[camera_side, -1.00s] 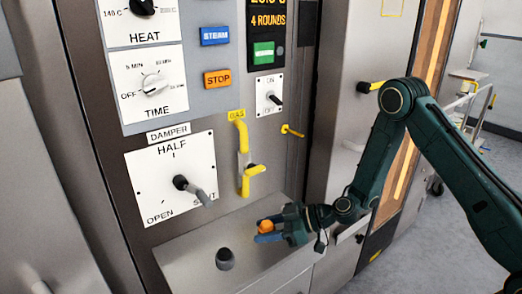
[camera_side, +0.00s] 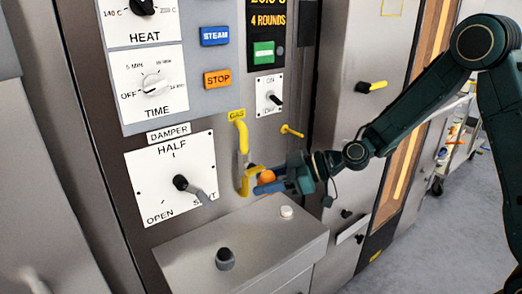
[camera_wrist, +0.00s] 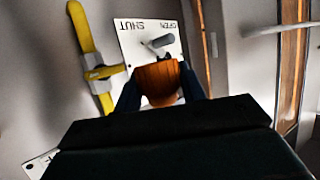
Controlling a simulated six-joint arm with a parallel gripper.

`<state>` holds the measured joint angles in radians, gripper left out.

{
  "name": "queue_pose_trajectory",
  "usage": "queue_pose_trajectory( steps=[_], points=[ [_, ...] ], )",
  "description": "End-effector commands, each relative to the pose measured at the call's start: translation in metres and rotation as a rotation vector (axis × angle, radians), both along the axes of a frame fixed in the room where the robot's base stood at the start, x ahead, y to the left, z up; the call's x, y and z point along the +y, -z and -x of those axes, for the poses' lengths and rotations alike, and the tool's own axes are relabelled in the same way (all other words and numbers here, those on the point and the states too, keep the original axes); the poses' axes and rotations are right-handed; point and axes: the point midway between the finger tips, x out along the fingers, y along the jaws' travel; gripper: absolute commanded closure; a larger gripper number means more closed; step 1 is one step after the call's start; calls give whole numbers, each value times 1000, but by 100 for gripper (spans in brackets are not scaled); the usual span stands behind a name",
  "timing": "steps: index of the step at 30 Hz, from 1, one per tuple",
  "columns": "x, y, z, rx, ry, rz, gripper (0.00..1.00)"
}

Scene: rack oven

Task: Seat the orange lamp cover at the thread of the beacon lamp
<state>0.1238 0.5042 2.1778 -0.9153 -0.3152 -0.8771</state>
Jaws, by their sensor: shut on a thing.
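The orange lamp cover (camera_side: 267,176) is held between the blue fingers of my gripper (camera_side: 268,184), raised above the steel ledge and in front of the yellow gas pipe. In the wrist view the orange cover (camera_wrist: 160,80) sits between the two dark fingers (camera_wrist: 160,92). A small pale round piece (camera_side: 287,211) stands on the ledge below and right of the cover. A dark grey stub (camera_side: 225,259) stands on the ledge further left. I cannot tell for sure which of these is the beacon lamp; no thread is discernible. The cover is apart from both.
The steel ledge (camera_side: 250,230) is otherwise clear. Close behind the cover is the yellow gas pipe with its lever (camera_side: 242,150). The damper handle (camera_side: 195,190) sticks out to the left. A yellow-tipped handle (camera_side: 371,87) is on the door to the right.

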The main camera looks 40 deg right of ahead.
Motion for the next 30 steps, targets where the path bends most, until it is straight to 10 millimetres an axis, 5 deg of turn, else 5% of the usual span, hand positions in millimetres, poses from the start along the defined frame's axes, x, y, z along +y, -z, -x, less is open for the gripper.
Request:
queue_pose_trajectory(
  steps=[9,30],
  points=[
    [0,-18,0,0,0,1,81],
    [0,-21,0,0,0,0,81]
  ],
)
